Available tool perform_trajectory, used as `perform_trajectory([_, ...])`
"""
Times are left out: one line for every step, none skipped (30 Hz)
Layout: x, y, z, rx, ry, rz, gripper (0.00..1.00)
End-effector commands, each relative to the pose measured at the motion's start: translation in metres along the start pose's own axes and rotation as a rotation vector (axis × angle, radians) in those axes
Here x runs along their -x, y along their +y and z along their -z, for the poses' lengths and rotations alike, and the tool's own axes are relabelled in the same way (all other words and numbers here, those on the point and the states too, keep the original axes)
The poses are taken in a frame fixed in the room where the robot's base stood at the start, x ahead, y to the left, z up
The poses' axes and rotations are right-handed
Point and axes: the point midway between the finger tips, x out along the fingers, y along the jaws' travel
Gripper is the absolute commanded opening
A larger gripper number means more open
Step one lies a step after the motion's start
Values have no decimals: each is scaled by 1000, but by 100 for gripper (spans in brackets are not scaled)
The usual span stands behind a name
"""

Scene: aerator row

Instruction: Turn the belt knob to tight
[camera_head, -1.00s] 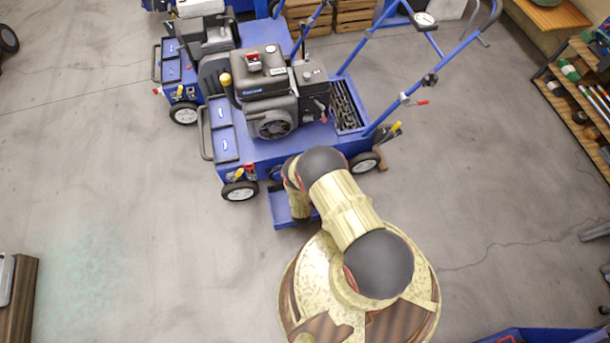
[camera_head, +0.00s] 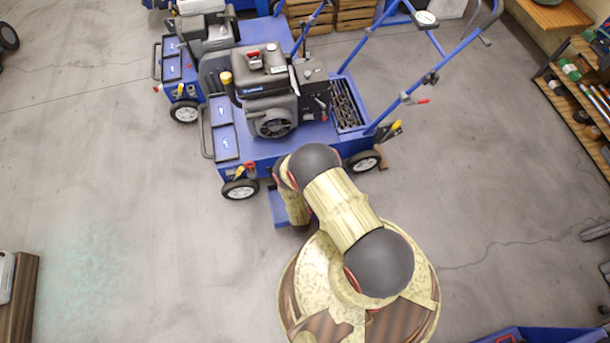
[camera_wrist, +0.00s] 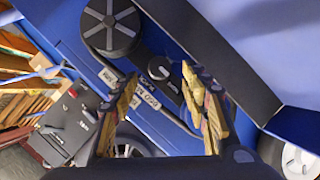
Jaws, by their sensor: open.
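In the wrist view, my gripper (camera_wrist: 160,74) is open, its two wood-coloured fingers apart. A small dark round knob (camera_wrist: 166,67) shows between and just beyond the fingertips, on the blue side of a machine. I cannot tell whether a finger touches it or which way it is turned. Pale lettered labels (camera_wrist: 142,92) run along a strip beside it, too small to read surely. In the head view, my arm covers the gripper and the knob, beside the front blue aerator (camera_head: 262,148).
A large black spoked wheel or pulley (camera_wrist: 110,27) sits close to the left finger in the wrist view. A dark panel edge (camera_wrist: 215,55) runs near the right finger. A second aerator (camera_head: 208,45) stands behind. The floor (camera_head: 110,180) at left is clear.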

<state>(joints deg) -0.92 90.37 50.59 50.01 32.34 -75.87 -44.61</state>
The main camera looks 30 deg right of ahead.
Motion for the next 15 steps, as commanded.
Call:
perform_trajectory([11, 0, 1, 4, 2, 3, 46])
perform_trajectory([18, -1, 1, 4, 1, 4, 46])
perform_trajectory([25, -1, 1, 3, 2, 4, 46])
perform_trajectory([31, -1, 1, 3, 2, 3, 46])
perform_trajectory([37, -1, 1, 4, 2, 3, 46])
perform_trajectory([43, -1, 1, 4, 2, 3, 46])
perform_trajectory([47, -1, 1, 2, 2, 3, 46])
perform_trajectory([51, -1, 1, 2, 2, 2, 46])
perform_trajectory([56, -1, 1, 3, 1, 2, 46])
perform_trajectory([58, -1, 1, 3, 2, 3, 46])
perform_trajectory([61, -1, 1, 2, 2, 2, 46])
perform_trajectory([63, 0, 1, 1, 1, 1, 46])
perform_trajectory([65, 0, 1, 0, 1, 0, 46])
perform_trajectory([66, 0, 1, 0, 1, 0, 46])
perform_trajectory([67, 0, 0, 0, 1, 0, 46])
